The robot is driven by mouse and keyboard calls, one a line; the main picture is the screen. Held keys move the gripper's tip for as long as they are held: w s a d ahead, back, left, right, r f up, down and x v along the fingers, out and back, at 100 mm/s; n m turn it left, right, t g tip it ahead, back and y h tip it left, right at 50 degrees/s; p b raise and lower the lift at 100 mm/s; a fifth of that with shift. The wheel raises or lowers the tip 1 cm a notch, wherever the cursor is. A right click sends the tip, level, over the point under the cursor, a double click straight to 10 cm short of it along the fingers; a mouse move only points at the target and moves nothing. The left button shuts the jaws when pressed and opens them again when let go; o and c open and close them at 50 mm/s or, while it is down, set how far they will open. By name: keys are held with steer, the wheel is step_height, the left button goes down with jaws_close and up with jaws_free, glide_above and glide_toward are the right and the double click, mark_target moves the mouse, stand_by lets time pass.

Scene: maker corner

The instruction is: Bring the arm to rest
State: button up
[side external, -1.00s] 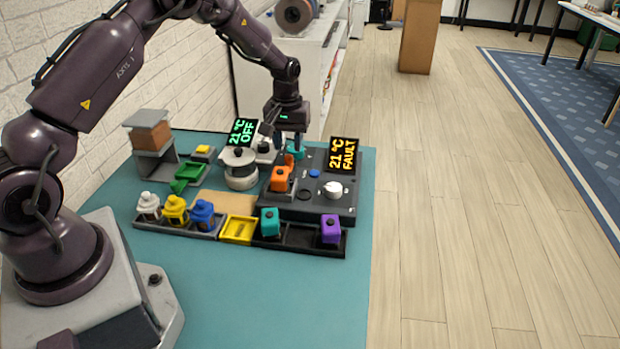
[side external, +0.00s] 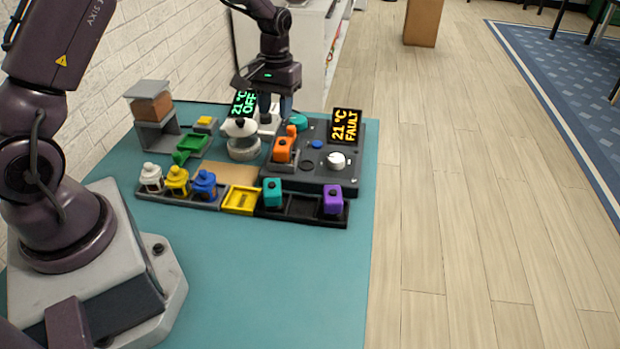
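My gripper (side external: 275,108) hangs from my arm above the back of the teal table (side external: 240,290), pointing down. Its two fingers look apart with nothing held between them, though they are small and dark here. It is left of a teal knob-like part (side external: 298,121) on the dark control panel (side external: 345,178) and appears clear of it. A white device (side external: 267,124) stands behind or below the fingers; I cannot tell the exact gap.
Two displays read "21 °C OFF" (side external: 243,104) and "21 °C FAULT" (side external: 345,126). An orange block (side external: 283,148) sits on the panel. White, yellow and blue bottles (side external: 204,184), a yellow tray (side external: 241,200), and teal (side external: 272,192) and purple (side external: 333,199) blocks stand in front. The table's front is clear.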

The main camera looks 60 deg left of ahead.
steer(key=s+d+r+m+t, duration=0.3)
steer(key=s+d+r, duration=0.3)
steer(key=s+r, duration=0.4)
steer(key=s+d+r+m+t, duration=0.3)
steer(key=s+d+r, duration=0.4)
steer(key=s+r, duration=0.3)
steer(key=shift+s+d+r+m+t, duration=0.25)
steer(key=shift+s+d+m+t, duration=0.05)
steer(key=shift+s, duration=0.3)
